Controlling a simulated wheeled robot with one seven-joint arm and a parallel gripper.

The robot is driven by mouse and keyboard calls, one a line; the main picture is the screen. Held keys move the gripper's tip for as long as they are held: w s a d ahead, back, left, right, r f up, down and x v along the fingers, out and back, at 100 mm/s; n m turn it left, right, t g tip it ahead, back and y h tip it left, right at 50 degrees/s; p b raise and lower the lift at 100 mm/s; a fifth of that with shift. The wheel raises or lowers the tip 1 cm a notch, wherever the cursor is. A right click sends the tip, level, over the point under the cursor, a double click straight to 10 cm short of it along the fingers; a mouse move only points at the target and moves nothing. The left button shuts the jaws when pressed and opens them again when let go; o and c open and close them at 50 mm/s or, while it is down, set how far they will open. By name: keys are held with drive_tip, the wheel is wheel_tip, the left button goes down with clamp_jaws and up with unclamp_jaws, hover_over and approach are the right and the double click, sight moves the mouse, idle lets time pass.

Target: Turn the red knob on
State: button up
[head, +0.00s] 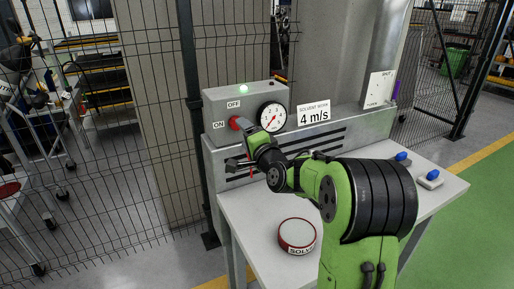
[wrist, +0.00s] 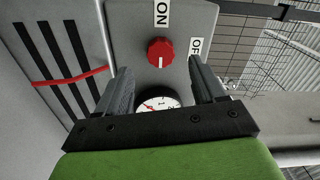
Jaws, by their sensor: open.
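The red knob (head: 235,123) is on the front of a grey control box (head: 220,104), with an ON label to its left and an OFF label above. In the wrist view the knob (wrist: 160,51) lies between and beyond the fingertips, with ON above it and OFF to its right. A white mark on the knob points down in that view, toward the gauge. My gripper (wrist: 158,68) is open and empty, its two fingers to either side of the knob in the picture. In the head view my gripper (head: 243,130) partly covers the knob; contact cannot be told.
A round gauge (head: 272,117) is right of the knob, and a green lamp (head: 243,87) glows on top. A "4 m/s" sign (head: 313,113) stands on the slotted ledge. A red-rimmed round tin (head: 297,234) sits on the bench. A red strip (wrist: 70,77) hangs by the slots.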

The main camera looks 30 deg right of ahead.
drive_tip(key=s+b, duration=0.1)
drive_tip(key=s, duration=0.9)
drive_tip(key=shift+w, duration=0.1)
